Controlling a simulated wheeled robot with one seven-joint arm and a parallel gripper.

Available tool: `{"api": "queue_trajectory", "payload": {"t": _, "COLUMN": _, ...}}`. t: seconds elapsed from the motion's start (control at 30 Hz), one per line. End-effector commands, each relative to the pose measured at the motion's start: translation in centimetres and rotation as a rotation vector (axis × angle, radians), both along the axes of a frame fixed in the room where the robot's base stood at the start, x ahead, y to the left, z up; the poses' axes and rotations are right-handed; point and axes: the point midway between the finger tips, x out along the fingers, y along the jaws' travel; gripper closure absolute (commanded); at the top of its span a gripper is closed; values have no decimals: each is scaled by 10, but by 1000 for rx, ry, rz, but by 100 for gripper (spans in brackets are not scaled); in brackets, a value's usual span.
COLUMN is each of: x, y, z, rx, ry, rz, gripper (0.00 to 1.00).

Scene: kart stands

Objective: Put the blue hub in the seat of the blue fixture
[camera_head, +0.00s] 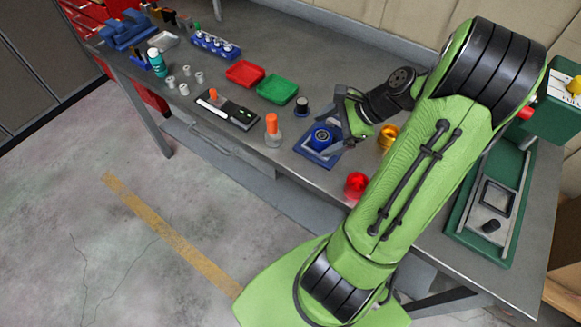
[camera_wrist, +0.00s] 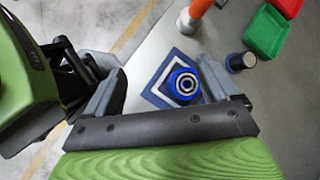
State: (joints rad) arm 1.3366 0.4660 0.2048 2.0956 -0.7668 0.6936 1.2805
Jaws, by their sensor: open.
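The blue hub (camera_head: 321,138), a round blue piece with a dark centre bore, stands upright on the blue fixture (camera_head: 312,158), a square blue plate with a pale square outline. In the wrist view the hub (camera_wrist: 184,85) is within the outline on the fixture (camera_wrist: 152,96); whether it sits fully down in the seat cannot be told. My gripper (camera_head: 340,122) is open and empty just beside and above the hub. In the wrist view my gripper's fingers (camera_wrist: 160,68) are wide apart, the right one close to the hub's edge.
An orange-topped bottle (camera_head: 273,130) stands left of the fixture, and a dark-capped cylinder (camera_head: 302,106) behind it. A red part (camera_head: 356,184) and a gold part (camera_head: 388,136) are to the right. Green (camera_head: 277,90) and red (camera_head: 245,73) trays lie behind left. A green station (camera_head: 465,230) is far right.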

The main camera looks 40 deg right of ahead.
Motion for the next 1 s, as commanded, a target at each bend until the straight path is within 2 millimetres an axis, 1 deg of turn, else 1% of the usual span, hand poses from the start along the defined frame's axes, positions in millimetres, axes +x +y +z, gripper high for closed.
{"api": "queue_trajectory", "payload": {"t": 0.03, "x": 6, "y": 27, "z": 14, "rx": -127, "ry": 5, "rz": 156, "gripper": 12}}
{"api": "queue_trajectory", "payload": {"t": 0.07, "x": 8, "y": 42, "z": 21, "rx": -205, "ry": 2, "rz": 252, "gripper": 12}}
{"api": "queue_trajectory", "payload": {"t": 0.1, "x": 7, "y": 62, "z": 31, "rx": -310, "ry": -5, "rz": 384, "gripper": 12}}
{"api": "queue_trajectory", "payload": {"t": 0.17, "x": 2, "y": 92, "z": 48, "rx": -469, "ry": -29, "rz": 587, "gripper": 12}}
{"api": "queue_trajectory", "payload": {"t": 0.2, "x": -4, "y": 111, "z": 60, "rx": -573, "ry": -54, "rz": 723, "gripper": 12}}
{"api": "queue_trajectory", "payload": {"t": 0.27, "x": -18, "y": 138, "z": 77, "rx": -723, "ry": -105, "rz": 921, "gripper": 12}}
{"api": "queue_trajectory", "payload": {"t": 0.3, "x": -29, "y": 154, "z": 88, "rx": -820, "ry": -147, "rz": 1046, "gripper": 12}}
{"api": "queue_trajectory", "payload": {"t": 0.37, "x": -49, "y": 172, "z": 102, "rx": -951, "ry": -218, "rz": 1221, "gripper": 12}}
{"api": "queue_trajectory", "payload": {"t": 0.4, "x": -62, "y": 181, "z": 109, "rx": -1028, "ry": -267, "rz": 1321, "gripper": 12}}
{"api": "queue_trajectory", "payload": {"t": 0.5, "x": -89, "y": 193, "z": 120, "rx": -1167, "ry": -378, "rz": 1506, "gripper": 12}}
{"api": "queue_trajectory", "payload": {"t": 0.6, "x": -103, "y": 195, "z": 123, "rx": -1234, "ry": -441, "rz": 1600, "gripper": 12}}
{"api": "queue_trajectory", "payload": {"t": 0.7, "x": -107, "y": 195, "z": 123, "rx": -1252, "ry": -458, "rz": 1629, "gripper": 12}}
{"api": "queue_trajectory", "payload": {"t": 1.0, "x": -106, "y": 195, "z": 123, "rx": -1251, "ry": -456, "rz": 1625, "gripper": 12}}
